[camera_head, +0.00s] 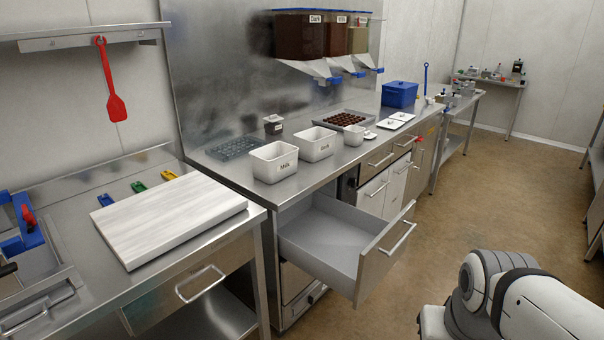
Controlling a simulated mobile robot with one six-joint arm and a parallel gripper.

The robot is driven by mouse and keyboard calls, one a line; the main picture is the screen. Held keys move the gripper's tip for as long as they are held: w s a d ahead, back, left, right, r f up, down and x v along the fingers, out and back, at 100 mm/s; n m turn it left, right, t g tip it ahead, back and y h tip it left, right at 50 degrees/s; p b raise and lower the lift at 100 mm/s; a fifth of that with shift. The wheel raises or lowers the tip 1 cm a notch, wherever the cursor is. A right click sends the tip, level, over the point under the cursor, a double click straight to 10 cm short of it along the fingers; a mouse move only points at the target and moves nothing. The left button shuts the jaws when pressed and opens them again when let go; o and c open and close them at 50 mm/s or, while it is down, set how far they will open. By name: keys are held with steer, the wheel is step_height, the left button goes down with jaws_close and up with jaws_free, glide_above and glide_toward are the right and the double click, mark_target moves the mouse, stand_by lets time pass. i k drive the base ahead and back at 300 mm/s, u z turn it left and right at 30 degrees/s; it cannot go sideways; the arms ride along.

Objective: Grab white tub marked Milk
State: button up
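The white tub marked Milk (274,162) stands upright on the steel counter, near its front left corner. My arm shows at the lower right, well away from the tubs. My gripper is not in the picture.
An open, empty drawer (330,240) juts out below the Milk tub. A white board (170,215) lies on the nearer bench at left. A clear mould (232,148), a small dark container (273,125) and a tray of chocolates (344,119) share the counter.

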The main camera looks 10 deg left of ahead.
mark_target(273, 162)
steer(key=u, duration=0.8)
steer(key=i, duration=2.05)
steer(key=z, duration=0.3)
